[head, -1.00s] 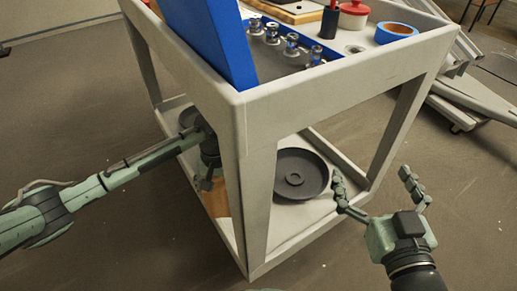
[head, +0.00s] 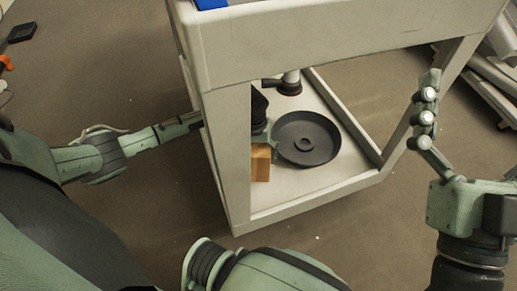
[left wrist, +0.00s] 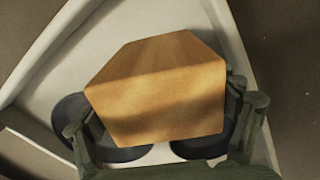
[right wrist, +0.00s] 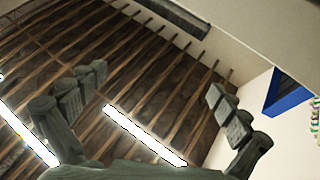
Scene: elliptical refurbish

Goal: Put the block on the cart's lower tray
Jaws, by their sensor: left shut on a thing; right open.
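The wooden block (head: 261,163) is inside the cart, over its white lower tray (head: 300,187), just left of a dark round dish. My left gripper (head: 264,143) reaches in past the cart's corner post and is shut on the block. In the left wrist view the block (left wrist: 165,90) sits between the two fingers, with the tray behind it. I cannot tell whether the block touches the tray. My right gripper (right wrist: 156,88) is open and empty, outside the cart on the right, with its fingers pointing up.
The dark dish (head: 308,140) takes up much of the tray's middle. A dark-based fitting (head: 290,83) stands behind it. The cart's near corner post (head: 228,150) partly hides my left arm. The tray's front part is bare.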

